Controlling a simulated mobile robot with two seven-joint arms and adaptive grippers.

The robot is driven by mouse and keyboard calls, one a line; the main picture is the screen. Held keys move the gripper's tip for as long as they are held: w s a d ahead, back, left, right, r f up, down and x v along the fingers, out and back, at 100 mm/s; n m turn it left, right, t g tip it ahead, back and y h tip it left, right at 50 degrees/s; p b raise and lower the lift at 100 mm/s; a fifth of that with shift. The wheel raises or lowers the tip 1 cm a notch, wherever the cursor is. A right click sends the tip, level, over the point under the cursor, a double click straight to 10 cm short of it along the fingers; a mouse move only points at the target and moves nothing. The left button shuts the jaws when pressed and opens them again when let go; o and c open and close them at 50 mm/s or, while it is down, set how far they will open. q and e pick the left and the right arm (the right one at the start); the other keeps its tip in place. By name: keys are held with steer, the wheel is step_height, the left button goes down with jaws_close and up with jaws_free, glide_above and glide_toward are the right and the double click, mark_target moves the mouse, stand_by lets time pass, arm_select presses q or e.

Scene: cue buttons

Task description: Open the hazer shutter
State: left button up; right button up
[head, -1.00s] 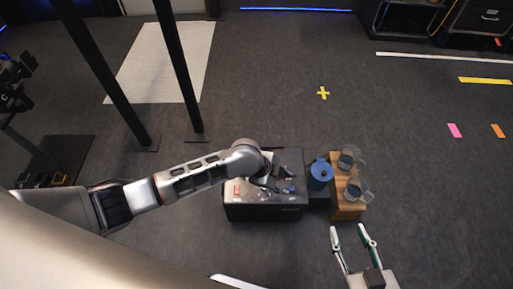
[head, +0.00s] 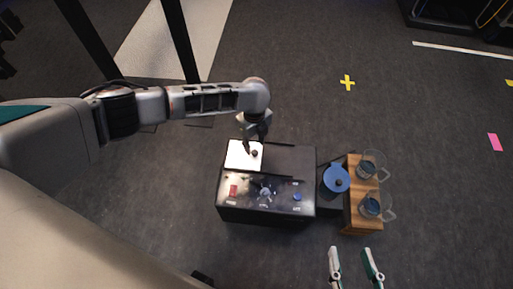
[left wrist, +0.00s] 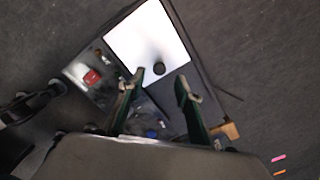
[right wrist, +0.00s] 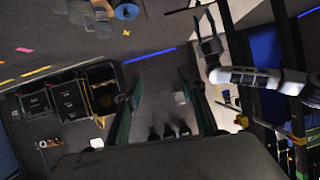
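The hazer (head: 292,160) is a dark box with a control panel on its front part. I cannot tell which part is the shutter. My right gripper (head: 354,264) is open and empty, front right of the hazer.
The panel has a red switch (head: 233,190), a central dial (head: 265,192) and a blue button (head: 297,197). A blue-lidded container (head: 335,179) stands right of the hazer, beside a wooden stand (head: 352,220) with two glass jugs. Dark posts (head: 178,40) rise behind my left arm.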

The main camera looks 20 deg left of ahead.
mark_target(255, 152)
arm_select(q)
steer(key=f, duration=0.2)
steer(key=f+b, duration=0.1)
steer(key=f, duration=0.1)
steer(key=shift+s, duration=0.3)
steer(key=shift+f, duration=0.35)
steer(key=shift+w+f+b, duration=0.2)
steer(key=shift+b, duration=0.1)
steer(key=shift+w+r, duration=0.1)
arm_select(e)
steer(key=a, duration=0.1)
steer(key=a+m, duration=0.1)
steer(key=s+m, duration=0.1)
steer(key=shift+a+f+y, duration=0.3)
steer(key=shift+a+f, duration=0.1)
arm_select(q)
jaws_close()
steer(key=shift+d, duration=0.1)
